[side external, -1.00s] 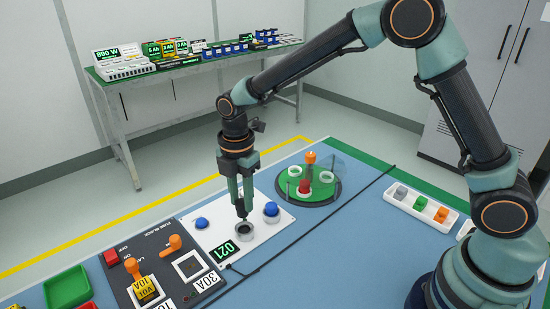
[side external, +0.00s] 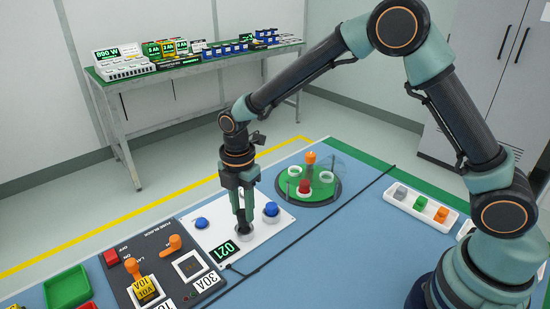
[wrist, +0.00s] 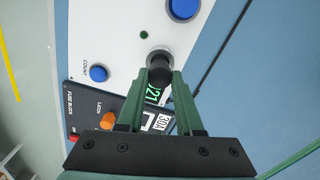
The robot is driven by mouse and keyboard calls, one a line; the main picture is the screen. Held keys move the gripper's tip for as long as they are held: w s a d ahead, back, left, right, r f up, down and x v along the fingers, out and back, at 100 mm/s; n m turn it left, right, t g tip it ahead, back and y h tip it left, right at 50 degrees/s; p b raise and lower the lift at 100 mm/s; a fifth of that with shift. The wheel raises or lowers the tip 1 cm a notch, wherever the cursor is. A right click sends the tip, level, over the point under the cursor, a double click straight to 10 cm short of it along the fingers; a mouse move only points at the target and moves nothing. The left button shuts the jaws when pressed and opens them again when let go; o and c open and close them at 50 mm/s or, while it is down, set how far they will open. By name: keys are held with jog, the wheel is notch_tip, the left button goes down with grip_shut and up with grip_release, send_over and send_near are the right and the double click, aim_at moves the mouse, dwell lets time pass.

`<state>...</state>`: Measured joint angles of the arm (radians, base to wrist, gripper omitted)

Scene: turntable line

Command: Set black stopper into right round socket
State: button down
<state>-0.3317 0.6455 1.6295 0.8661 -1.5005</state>
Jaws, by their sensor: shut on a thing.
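My gripper (side external: 243,222) points down over the white panel (side external: 214,228) and is shut on the black stopper (wrist: 159,70), which shows between the fingertips in the wrist view. The stopper's lower end is at a grey round socket (side external: 245,236) on that panel; I cannot tell how deep it sits. The socket's rim (wrist: 160,50) shows just beyond the stopper in the wrist view. Two pale round rings, left (side external: 295,171) and right (side external: 327,177), are on the green turntable (side external: 320,193), apart from my gripper.
Blue buttons (side external: 201,223) (side external: 271,209) flank the grey socket. A green 021 display (side external: 223,251) is close in front. The dark fuse block panel (side external: 150,265) has orange levers. A red piece (side external: 304,187) and an orange knob (side external: 310,157) stand on the turntable. A cable crosses the blue table.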

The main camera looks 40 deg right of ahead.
jog(key=shift+f, duration=1.15)
dwell(0.6)
jog(key=shift+c, duration=2.4)
grip_release()
jog(key=shift+r, duration=0.15)
notch_tip(320, 180, up, 12)
